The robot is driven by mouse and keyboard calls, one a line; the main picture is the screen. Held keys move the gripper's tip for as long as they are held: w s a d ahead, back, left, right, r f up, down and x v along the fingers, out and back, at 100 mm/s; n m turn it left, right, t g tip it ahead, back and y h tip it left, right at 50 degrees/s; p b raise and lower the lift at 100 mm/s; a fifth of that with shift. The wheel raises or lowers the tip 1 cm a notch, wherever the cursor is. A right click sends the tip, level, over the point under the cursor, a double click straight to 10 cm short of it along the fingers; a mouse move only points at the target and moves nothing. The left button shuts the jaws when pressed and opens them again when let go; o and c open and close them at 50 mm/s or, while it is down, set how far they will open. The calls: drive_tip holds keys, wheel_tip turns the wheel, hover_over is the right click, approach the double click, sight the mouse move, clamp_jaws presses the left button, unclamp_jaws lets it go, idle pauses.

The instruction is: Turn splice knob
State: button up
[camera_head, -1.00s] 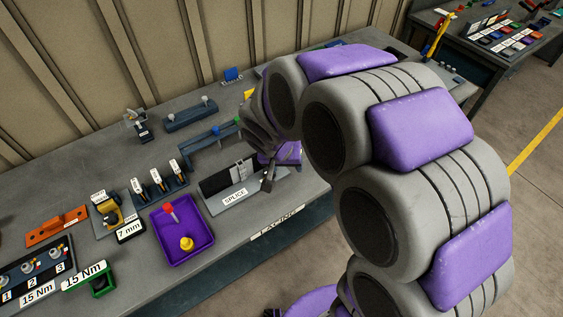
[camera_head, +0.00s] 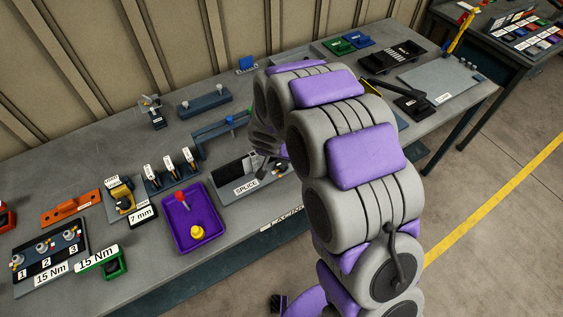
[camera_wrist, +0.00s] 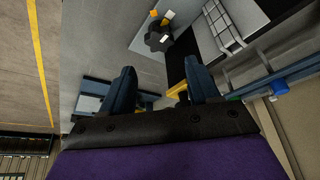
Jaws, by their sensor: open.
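The splice fixture (camera_head: 228,197) is a grey plate with a black belt strip and a "SPLICE" label, near the bench's front edge in the head view. In the wrist view its pale plate (camera_wrist: 122,22) shows with the black strip beside it. A dark lobed knob (camera_wrist: 158,38) stands there, with orange and yellow marks near it. My gripper (camera_wrist: 160,76) is open, its two dark fingers apart with nothing between them. The knob lies beyond the fingertips, roughly in line with the gap, apart from both. In the head view my arm hides much of the fixture's right side.
A purple tray (camera_head: 180,243) with a red-topped tool and a yellow piece stands left of the fixture. A blue-grey rail (camera_head: 205,136) is behind it. Upright labelled tools (camera_head: 170,172) stand further left. The floor in front of the bench is clear.

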sight(281, 162)
drive_tip(key=b+x, duration=0.1)
drive_tip(key=x, duration=0.8)
drive_tip(key=shift+w+f, duration=0.1)
drive_tip(key=shift+f, duration=0.2)
drive_tip(key=c, duration=0.8)
